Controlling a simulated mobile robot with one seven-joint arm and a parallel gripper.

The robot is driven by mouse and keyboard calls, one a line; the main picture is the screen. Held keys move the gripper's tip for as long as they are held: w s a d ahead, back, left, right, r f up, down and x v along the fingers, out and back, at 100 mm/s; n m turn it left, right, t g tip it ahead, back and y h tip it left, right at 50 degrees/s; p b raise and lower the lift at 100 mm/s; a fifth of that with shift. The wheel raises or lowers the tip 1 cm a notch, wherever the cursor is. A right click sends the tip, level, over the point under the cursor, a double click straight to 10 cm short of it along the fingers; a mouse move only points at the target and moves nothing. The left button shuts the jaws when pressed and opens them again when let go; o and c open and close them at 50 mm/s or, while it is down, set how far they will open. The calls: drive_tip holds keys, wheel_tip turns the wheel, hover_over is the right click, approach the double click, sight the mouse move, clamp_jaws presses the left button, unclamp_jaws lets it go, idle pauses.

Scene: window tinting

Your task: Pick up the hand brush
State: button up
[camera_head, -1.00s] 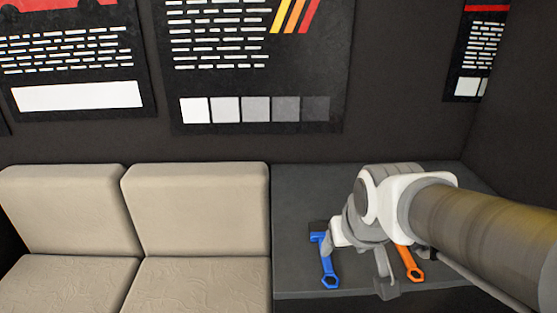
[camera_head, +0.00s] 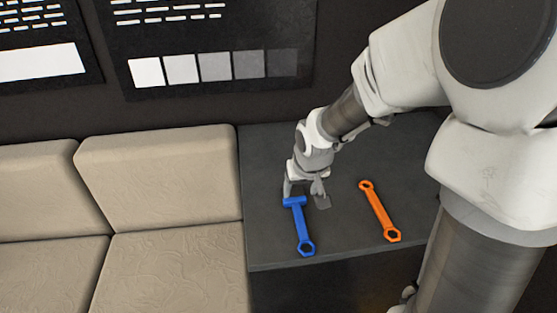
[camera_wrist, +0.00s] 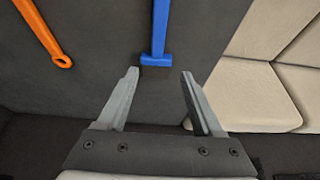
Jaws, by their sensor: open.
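The blue tool, which I take for the hand brush (camera_head: 301,228), lies flat on the dark grey bench top. It has a wide crosswise head at the back and a handle ending in a ring at the front. In the wrist view its blue head (camera_wrist: 160,56) shows just beyond my fingertips, with a dark edge below it. My gripper (camera_head: 305,194) is open and empty, pointing down at the head end of the tool. The wrist view shows my gripper (camera_wrist: 160,74) with its fingers apart and nothing between them.
An orange wrench-like tool (camera_head: 379,212) lies to the right of the blue one. The dark bench top (camera_head: 270,180) is otherwise clear. A beige padded sofa (camera_head: 165,190) adjoins it on the left. A dark wall with posters (camera_head: 215,110) stands behind.

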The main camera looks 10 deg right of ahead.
drive_tip(key=b, duration=0.2)
hover_over(297, 209)
drive_tip(key=s, duration=0.2)
drive_tip(key=f, duration=0.6)
drive_tip(key=shift+a, duration=0.25)
drive_tip(key=shift+d+b+x, duration=0.15)
drive_tip(key=shift+b+x, duration=0.25)
drive_tip(key=shift+x, duration=0.85)
drive_tip(key=shift+d+b+x, duration=0.15)
drive_tip(key=shift+b+x, duration=0.25)
drive_tip(key=shift+x, duration=0.9)
drive_tip(key=shift+s+f, duration=0.15)
drive_tip(key=shift+f, duration=0.1)
clamp_jaws()
